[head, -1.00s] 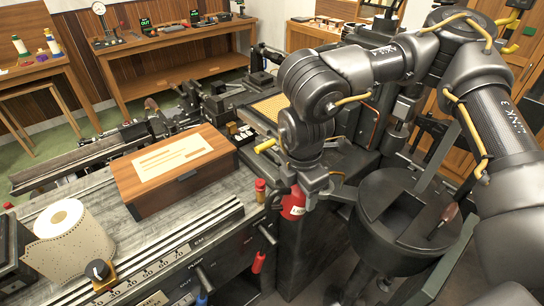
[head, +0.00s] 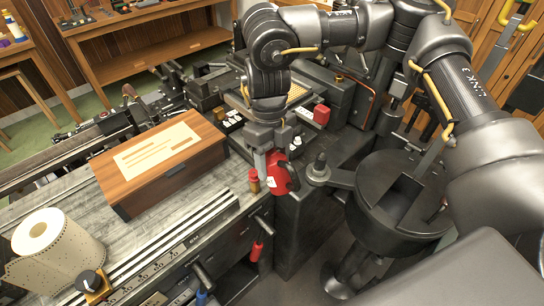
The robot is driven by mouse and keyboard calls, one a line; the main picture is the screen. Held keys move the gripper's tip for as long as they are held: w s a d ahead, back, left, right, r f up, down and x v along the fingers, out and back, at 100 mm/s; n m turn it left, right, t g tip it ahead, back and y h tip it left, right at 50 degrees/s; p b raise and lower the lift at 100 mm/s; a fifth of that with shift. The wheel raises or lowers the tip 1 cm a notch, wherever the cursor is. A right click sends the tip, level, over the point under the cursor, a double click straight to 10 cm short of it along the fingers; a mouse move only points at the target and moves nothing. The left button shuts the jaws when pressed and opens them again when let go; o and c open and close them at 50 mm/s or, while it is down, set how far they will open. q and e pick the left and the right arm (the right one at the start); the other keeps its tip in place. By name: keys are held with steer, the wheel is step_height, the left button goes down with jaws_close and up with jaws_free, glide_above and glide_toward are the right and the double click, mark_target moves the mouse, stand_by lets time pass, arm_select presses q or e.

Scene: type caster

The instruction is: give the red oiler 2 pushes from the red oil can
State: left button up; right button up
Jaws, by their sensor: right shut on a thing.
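The red oil can (head: 281,179) has a white label and a dark handle on its right side. My right gripper (head: 265,160) points down and is shut on the can's upper part, partly covering it. The can hangs at the front right corner of the bench. The can's spout is not clear to see. My left gripper is not in view.
A wooden box (head: 160,172) with a paper label stands left of the oiler. A paper roll (head: 50,245) and a dial knob (head: 92,285) are at front left. A red block (head: 321,115) sits behind the can. A dark round machine part (head: 395,225) stands at right.

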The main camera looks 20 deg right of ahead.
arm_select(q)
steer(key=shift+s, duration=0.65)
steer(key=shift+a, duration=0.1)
arm_select(e)
steer(key=shift+w+b+x, duration=0.15)
steer(key=shift+b+x, duration=0.25)
steer(key=shift+x, duration=0.3)
steer(key=shift+w+b+x, duration=0.15)
steer(key=shift+b+x, duration=0.25)
steer(key=shift+x, duration=0.25)
steer(key=shift+w+b+x, duration=0.15)
steer(key=shift+b+x, duration=0.3)
steer(key=shift+x, duration=0.3)
steer(key=shift+w+b+x, duration=0.2)
steer(key=shift+b+x, duration=0.2)
steer(key=shift+x, duration=0.35)
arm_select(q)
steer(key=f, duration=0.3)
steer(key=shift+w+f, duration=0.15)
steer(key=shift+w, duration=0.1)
arm_select(e)
steer(key=shift+f, duration=0.15)
steer(key=shift+f, duration=0.1)
